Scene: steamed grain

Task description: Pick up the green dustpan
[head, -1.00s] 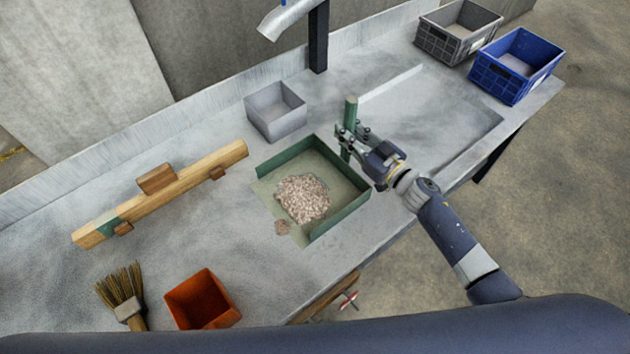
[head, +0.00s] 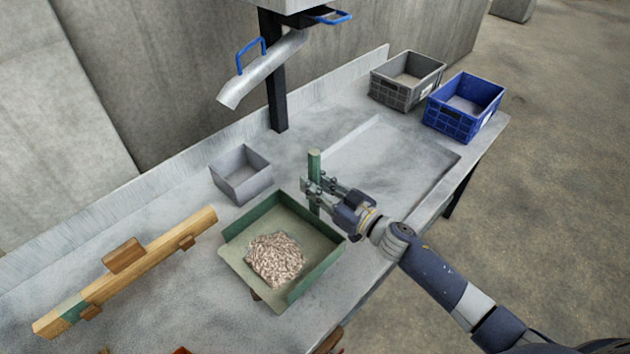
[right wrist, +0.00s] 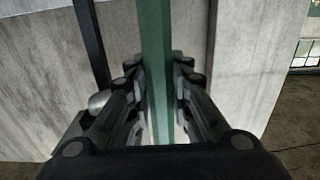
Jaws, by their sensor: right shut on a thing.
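The green dustpan (head: 318,273) holds a heap of pale brown grain (head: 276,260) in its pan. Its upright green handle (head: 314,162) stands at the pan's far right corner. My right gripper (head: 314,192) is shut on the handle, a little below its top. In the right wrist view the handle (right wrist: 157,70) runs between the two fingers (right wrist: 160,105). The pan looks slightly raised from the table, with a shadow and something brown under its front edge. My left gripper is not in view.
A small grey box (head: 241,176) stands close behind the pan. A wooden bar (head: 130,270) lies to the left. A grey crate (head: 407,82) and a blue crate (head: 465,108) stand at the back right. A metal chute (head: 262,70) hangs above. The shallow recess (head: 385,160) is empty.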

